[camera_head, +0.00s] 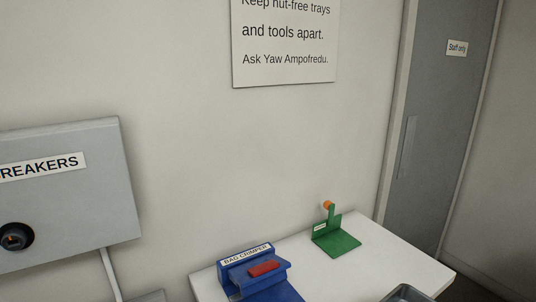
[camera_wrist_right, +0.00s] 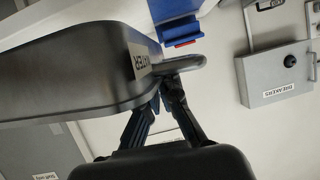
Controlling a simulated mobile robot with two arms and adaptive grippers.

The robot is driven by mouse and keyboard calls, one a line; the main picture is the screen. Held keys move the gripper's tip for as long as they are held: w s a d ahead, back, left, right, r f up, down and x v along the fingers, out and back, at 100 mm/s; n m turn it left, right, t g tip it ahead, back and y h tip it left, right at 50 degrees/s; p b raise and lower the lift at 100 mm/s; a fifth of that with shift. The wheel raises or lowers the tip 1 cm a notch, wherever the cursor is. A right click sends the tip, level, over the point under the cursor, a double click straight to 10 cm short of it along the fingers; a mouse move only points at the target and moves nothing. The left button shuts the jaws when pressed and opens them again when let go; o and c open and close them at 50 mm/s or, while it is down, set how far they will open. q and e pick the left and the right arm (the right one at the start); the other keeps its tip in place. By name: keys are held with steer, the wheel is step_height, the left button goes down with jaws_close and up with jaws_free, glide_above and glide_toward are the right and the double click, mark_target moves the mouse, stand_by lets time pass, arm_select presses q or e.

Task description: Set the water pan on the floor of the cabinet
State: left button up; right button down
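The water pan (camera_wrist_right: 70,75) is a dark grey metal pan with a looped handle and a partly hidden white label ending in "TER". It fills the left of the right wrist view. My right gripper (camera_wrist_right: 166,88) has its two fingers drawn together at the handle end of the pan and appears to grip it there. The fingertips' exact contact is partly hidden by the pan. My left gripper is in neither view. I cannot identify the cabinet or its floor in these frames.
A white table (camera_head: 340,275) holds a blue bag crimper (camera_head: 245,275) and a green stand (camera_head: 337,242). A grey metal rim (camera_head: 405,294) shows at its front right. A breakers box (camera_head: 70,195) is on the wall. A grey "Staff only" door (camera_head: 432,130) stands right.

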steer(key=a+n+y, duration=0.1)
steer(key=a, duration=0.1)
steer(key=w+a+n+g+y, duration=0.1)
steer(key=a, duration=0.1)
steer(key=w+a+n+g+y, duration=0.1)
steer(key=a, duration=0.2)
steer(key=shift+f, duration=0.3)
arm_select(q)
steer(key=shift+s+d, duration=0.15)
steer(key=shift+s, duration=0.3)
arm_select(e)
steer(key=shift+a+n+g, duration=0.4)
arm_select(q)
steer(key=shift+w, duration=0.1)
arm_select(e)
steer(key=shift+w+r, duration=0.1)
steer(key=shift+r, duration=0.05)
steer(key=shift+f, duration=0.2)
steer(key=shift+r, duration=0.1)
stand_by(0.7)
stand_by(0.3)
